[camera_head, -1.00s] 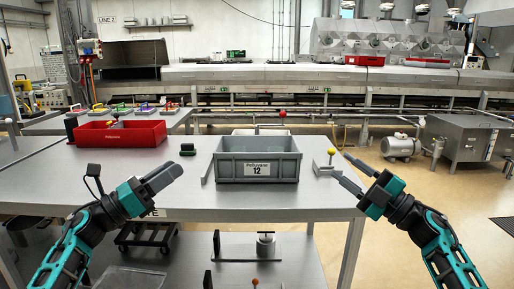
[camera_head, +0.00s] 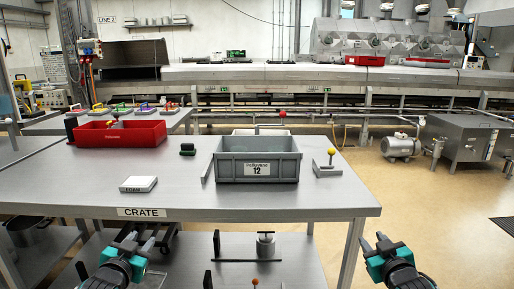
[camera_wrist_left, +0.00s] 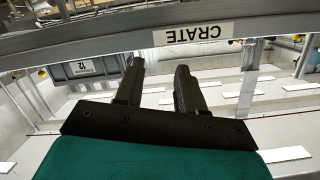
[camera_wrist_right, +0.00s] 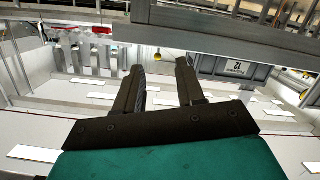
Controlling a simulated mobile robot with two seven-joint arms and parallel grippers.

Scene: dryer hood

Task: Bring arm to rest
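My left gripper (camera_head: 136,243) is low in front of the table's front edge, below the CRATE label (camera_head: 144,212). In the left wrist view its two fingers (camera_wrist_left: 158,85) stand apart with nothing between them. My right gripper (camera_head: 382,244) is low to the right of the table's front right corner. In the right wrist view its fingers (camera_wrist_right: 160,85) are also apart and empty. Neither gripper touches anything that I can see.
The steel table (camera_head: 260,200) holds a grey crate (camera_head: 257,170) marked 12, a red bin (camera_head: 107,141), a white block (camera_head: 139,184) and a yellow-knobbed fixture (camera_head: 327,169). A lower shelf (camera_head: 300,262) carries another fixture. Open floor (camera_head: 440,200) lies to the right.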

